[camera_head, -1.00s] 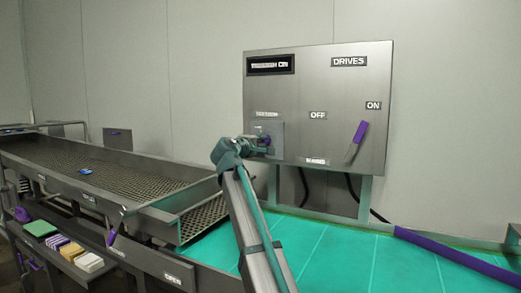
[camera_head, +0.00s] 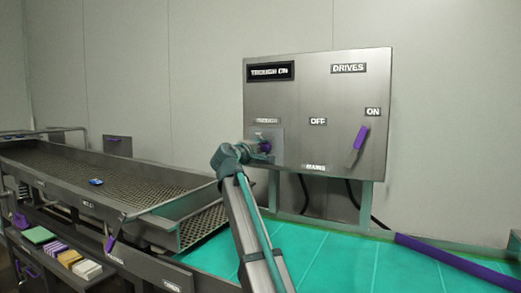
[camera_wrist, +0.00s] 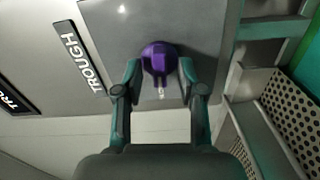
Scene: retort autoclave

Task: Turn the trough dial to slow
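The trough dial is a round purple knob (camera_wrist: 159,60) on a grey plate beside the TROUGH label in the wrist view. In the head view the dial (camera_head: 265,147) shows small at the lower left of the metal control panel (camera_head: 340,92). My gripper (camera_wrist: 160,68) is at the dial, with one finger on each side of the knob, apparently touching it. In the head view my gripper (camera_head: 252,149) partly covers the dial's plate. A black display (camera_head: 270,71) above reads TROUGH ON. The dial's position marks are too small to read.
A mesh trough (camera_head: 120,182) lies at the left. A green surface (camera_head: 330,255) spreads below the panel, with a purple bar (camera_head: 450,258) along its right side.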

